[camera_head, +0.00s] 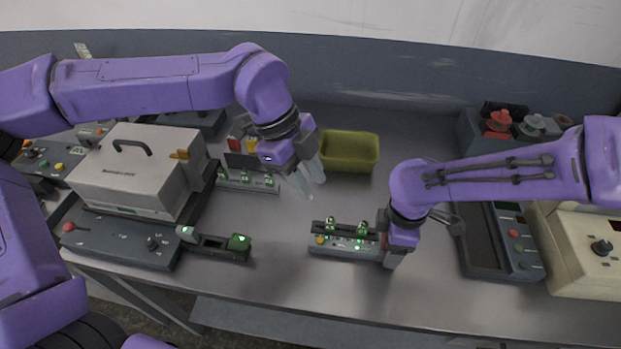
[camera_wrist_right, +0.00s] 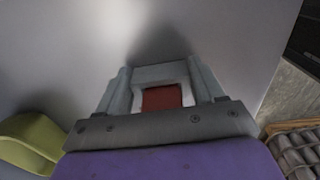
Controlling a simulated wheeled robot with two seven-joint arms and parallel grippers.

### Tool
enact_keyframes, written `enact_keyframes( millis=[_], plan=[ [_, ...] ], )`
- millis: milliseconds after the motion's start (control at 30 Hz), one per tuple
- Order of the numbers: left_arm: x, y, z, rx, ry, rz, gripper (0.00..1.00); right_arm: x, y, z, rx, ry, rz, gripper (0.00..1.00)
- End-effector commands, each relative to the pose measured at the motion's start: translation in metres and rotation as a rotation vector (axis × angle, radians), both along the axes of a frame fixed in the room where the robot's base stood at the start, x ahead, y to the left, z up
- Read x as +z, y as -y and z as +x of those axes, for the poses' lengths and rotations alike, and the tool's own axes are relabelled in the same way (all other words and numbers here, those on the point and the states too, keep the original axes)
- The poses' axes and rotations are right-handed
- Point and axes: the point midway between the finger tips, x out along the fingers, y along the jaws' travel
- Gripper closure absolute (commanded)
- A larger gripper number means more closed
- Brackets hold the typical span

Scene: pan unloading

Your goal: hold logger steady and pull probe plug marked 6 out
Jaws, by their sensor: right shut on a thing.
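A small grey logger (camera_head: 340,250) lies on the table front centre, with green-lit plugs (camera_head: 331,223) standing in its top and a yellow button at its left end. Its number marks are too small to read, so I cannot tell which plug is 6. My right gripper (camera_head: 391,257) is shut at the logger's right end. In the right wrist view, my right fingers (camera_wrist_right: 163,92) close around a grey part with a dark red face (camera_wrist_right: 161,97). My left gripper (camera_head: 309,180) is open and empty above the table, behind and left of the logger, apart from the plugs.
A similar strip with green plugs (camera_head: 250,183) lies behind left. A dark holder with green-lit ends (camera_head: 212,246) lies front left, by a grey boxed instrument (camera_head: 135,172). A yellow-green bin (camera_head: 349,151) stands at the back. A dark tray unit (camera_head: 490,240) is on the right.

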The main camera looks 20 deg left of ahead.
Motion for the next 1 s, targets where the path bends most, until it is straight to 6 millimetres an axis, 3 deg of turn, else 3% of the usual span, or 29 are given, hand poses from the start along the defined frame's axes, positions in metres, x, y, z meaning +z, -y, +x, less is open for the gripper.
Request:
enact_keyframes(
  millis=[167, 400, 600, 1000],
  plan=[
    [-0.017, 0.007, -0.001, 0.022, -0.012, 0.003, 0.66, 0.0, 0.0, 0.0, -0.001, 0.001, 0.001, 0.76],
    [-0.067, 0.028, -0.002, 0.02, -0.012, 0.005, 0.66, 0.001, 0.0, 0.0, -0.001, 0.001, 0.001, 0.76],
    [-0.099, 0.042, -0.003, 0.02, -0.009, 0.004, 0.66, 0.001, 0.0, 0.0, -0.001, 0.001, 0.001, 0.76],
    [-0.11, 0.047, -0.002, 0.022, -0.008, 0.002, 0.66, 0.001, 0.0, 0.0, -0.001, 0.001, 0.001, 0.76]
  ],
)
